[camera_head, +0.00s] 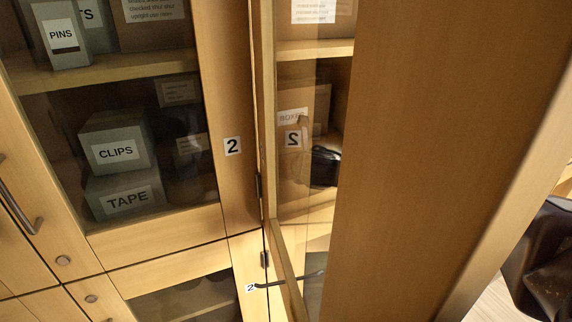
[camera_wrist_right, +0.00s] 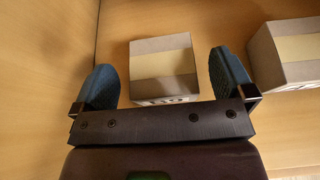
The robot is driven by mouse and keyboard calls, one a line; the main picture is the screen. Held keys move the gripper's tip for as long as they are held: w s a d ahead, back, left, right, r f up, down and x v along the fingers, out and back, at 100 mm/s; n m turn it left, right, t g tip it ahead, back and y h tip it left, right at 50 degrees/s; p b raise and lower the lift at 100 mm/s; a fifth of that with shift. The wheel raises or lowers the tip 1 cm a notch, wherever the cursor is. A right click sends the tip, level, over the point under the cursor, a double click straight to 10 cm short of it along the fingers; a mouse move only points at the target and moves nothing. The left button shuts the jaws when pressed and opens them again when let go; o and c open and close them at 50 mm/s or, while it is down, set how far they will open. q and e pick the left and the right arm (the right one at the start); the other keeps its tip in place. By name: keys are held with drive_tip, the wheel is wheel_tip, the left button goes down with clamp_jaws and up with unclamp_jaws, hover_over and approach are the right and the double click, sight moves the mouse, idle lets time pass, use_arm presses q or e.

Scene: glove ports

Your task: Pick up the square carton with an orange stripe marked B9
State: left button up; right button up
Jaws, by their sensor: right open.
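In the right wrist view, a square greyish-brown carton (camera_wrist_right: 163,60) with a paler tan band across its top stands between the two fingers of my right gripper (camera_wrist_right: 161,62). The fingers are open, with a gap on each side of the carton. A white label shows at its lower edge, but the gripper body cuts off its characters, so I cannot read them. A second similar carton (camera_wrist_right: 282,52) with a tan band stands to the right, outside the right finger. Neither band looks clearly orange here. My left gripper is not in view.
The cartons stand on a wooden surface with a wooden wall (camera_wrist_right: 45,60) at left. In the head view, a glass-fronted cabinet holds boxes marked PINS (camera_head: 62,38), CLIPS (camera_head: 116,152) and TAPE (camera_head: 127,201). A large wooden panel (camera_head: 430,130) blocks the right side.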

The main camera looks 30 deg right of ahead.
drive_tip(key=shift+x, duration=0.9)
drive_tip(key=shift+c, duration=0.5)
drive_tip(key=c, duration=1)
drive_tip(key=shift+o, duration=0.2)
drive_tip(key=shift+r, duration=0.1)
